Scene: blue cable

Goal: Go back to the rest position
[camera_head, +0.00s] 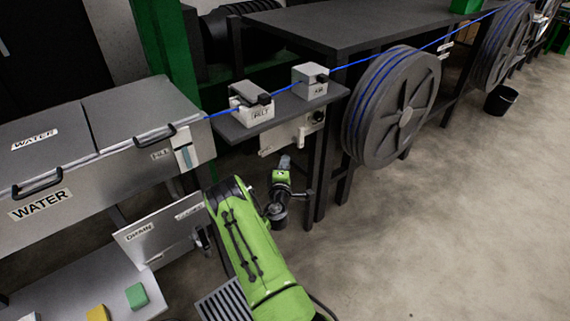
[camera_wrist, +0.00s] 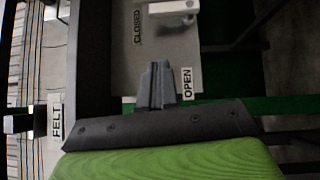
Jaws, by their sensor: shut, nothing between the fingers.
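My green arm reaches up from the bottom of the head view. My gripper (camera_head: 284,163) is low in front of the small shelf, below a pale panel (camera_head: 291,135). In the wrist view my gripper's dark fingers (camera_wrist: 157,86) are together with nothing between them. They point toward the panel (camera_wrist: 165,50), which carries CLOSED and OPEN labels and a light handle (camera_wrist: 174,8). The blue cable (camera_head: 285,88) runs from the water tank past the FELT block (camera_head: 252,112) and AIR block (camera_head: 310,82) to the large reels. My gripper is apart from the cable.
The steel WATER tank (camera_head: 134,105) stands at left, with a DRAIN panel (camera_head: 148,237) below. A bench (camera_head: 40,295) holds yellow and green blocks. The large grey reel (camera_head: 400,110) stands right of the shelf. A black bucket (camera_head: 500,99) is farther back. Floor at right is clear.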

